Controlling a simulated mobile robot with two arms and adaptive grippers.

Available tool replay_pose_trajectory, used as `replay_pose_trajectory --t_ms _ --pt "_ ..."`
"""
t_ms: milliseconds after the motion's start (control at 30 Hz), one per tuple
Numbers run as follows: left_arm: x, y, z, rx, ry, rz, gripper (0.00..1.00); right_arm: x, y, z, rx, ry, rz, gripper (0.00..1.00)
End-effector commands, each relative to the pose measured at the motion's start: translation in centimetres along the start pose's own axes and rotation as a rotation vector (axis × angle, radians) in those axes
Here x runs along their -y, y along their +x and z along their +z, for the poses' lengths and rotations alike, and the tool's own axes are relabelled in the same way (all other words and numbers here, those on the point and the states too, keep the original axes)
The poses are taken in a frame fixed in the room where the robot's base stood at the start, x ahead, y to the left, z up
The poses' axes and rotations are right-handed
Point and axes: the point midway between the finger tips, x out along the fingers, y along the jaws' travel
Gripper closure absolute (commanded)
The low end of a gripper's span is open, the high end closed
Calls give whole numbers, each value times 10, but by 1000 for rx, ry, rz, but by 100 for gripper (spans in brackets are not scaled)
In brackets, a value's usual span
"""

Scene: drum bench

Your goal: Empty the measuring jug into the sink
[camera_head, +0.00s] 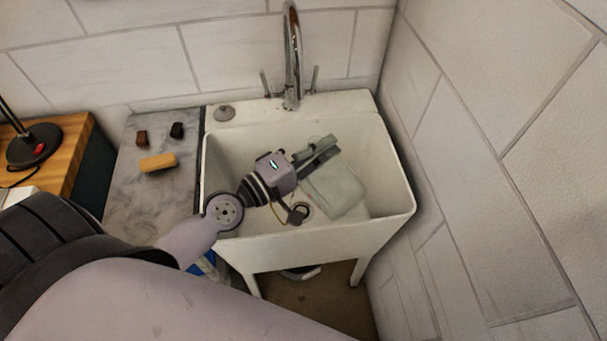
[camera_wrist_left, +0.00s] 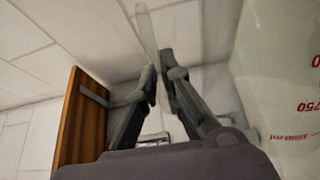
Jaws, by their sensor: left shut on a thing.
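The measuring jug (camera_head: 338,190) is a translucent pale-green vessel, tipped on its side inside the white sink (camera_head: 408,205). My left gripper (camera_head: 325,150) reaches into the sink and is shut on the jug at its upper left side. In the left wrist view my left gripper (camera_wrist_left: 160,75) closes on a thin clear strip, and the jug wall (camera_wrist_left: 285,75) with red markings fills the right side. The markings look turned over. I cannot tell whether any liquid is left in the jug. My right gripper is out of view.
A chrome tap (camera_head: 292,60) stands at the back of the sink. A grey counter (camera_head: 165,195) at left holds a tan block (camera_head: 158,162) and small dark pieces. A tiled wall (camera_head: 480,200) rises close on the right.

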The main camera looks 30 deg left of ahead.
Motion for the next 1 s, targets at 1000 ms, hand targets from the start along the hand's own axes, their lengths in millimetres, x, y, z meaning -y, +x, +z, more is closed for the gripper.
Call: replay_pose_trajectory --t_ms 1000 --pt "-3 0 -10 -3 -59 0 100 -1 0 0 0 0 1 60"
